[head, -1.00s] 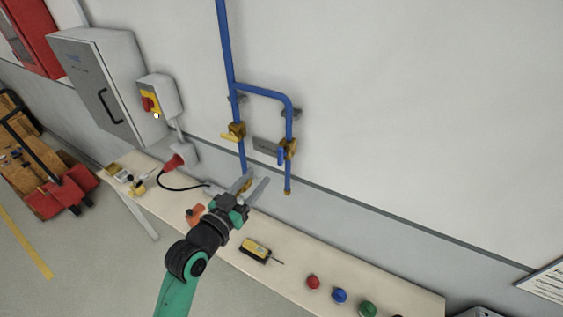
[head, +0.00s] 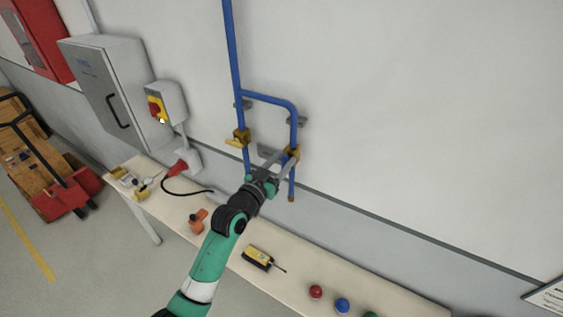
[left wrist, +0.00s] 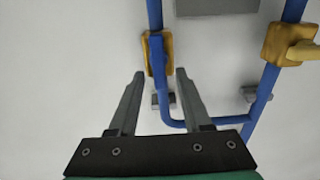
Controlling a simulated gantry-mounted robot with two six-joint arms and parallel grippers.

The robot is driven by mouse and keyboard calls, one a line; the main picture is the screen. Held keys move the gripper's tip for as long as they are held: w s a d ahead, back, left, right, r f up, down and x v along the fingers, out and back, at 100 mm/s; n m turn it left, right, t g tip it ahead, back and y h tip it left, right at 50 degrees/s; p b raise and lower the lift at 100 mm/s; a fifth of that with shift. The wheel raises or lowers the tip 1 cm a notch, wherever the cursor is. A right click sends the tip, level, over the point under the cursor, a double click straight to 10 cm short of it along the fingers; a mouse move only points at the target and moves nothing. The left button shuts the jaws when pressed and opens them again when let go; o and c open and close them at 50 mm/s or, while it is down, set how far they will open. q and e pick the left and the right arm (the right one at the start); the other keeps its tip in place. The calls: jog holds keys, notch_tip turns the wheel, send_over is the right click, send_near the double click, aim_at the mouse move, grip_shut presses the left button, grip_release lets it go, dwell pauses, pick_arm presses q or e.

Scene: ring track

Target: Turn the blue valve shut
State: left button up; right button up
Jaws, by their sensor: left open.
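The blue valve is a brass body (head: 292,151) on the right-hand blue pipe. Its blue handle (left wrist: 157,52) shows in the left wrist view, roughly in line with the pipe. In the head view my gripper hides most of that handle. My left gripper (head: 284,158) is in front of this valve, pointing at the wall. In the left wrist view its open fingers (left wrist: 160,76) lie to either side of the valve in the picture. I cannot tell whether they touch the handle.
A second brass valve (head: 239,138) with a yellowish handle is on the left pipe. A grey plate (head: 268,150) is between the pipes. The bench (head: 205,237) below carries an orange object (head: 198,221), a yellow device (head: 257,257) and coloured buttons (head: 342,305). A switch box (head: 168,101) is at left.

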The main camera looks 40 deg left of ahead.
pick_arm(q)
grip_shut()
jog(key=shift+n, duration=0.3)
jog(key=shift+s+a+f+n+p, duration=0.2)
jog(key=shift+n+p, duration=0.7)
jog(key=shift+n, duration=2)
jog(key=shift+w+a+f+n+p, duration=0.1)
jog(key=shift+a+f+n+p, duration=0.55)
jog(key=shift+n, duration=2.25)
jog(key=shift+s+a+f+n+p, duration=0.1)
jog(key=shift+n+p, duration=1)
jog(key=shift+n, duration=1.8)
grip_release()
